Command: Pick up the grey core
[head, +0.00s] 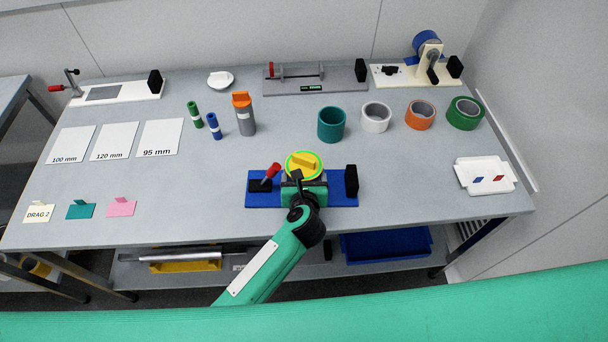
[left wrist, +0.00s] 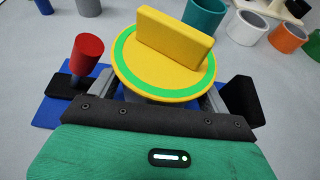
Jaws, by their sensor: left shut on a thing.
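A yellow disc (head: 304,165) with a green ring and an upright yellow tab stands over the blue fixture (head: 338,200); it also shows in the left wrist view (left wrist: 165,82). My left gripper (head: 304,182) is just below the disc, with its grey fingers on both sides. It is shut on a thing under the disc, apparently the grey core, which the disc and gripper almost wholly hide. Whether this thing touches the fixture cannot be told. My right gripper is not in view.
A red-handled clamp (head: 271,171) and a black block (head: 351,181) flank the gripper on the fixture. Teal (head: 331,124), white (head: 376,117), orange (head: 420,115) and green (head: 465,113) rings stand behind. A grey, orange-capped cylinder (head: 245,121) is behind left. The front left middle is clear.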

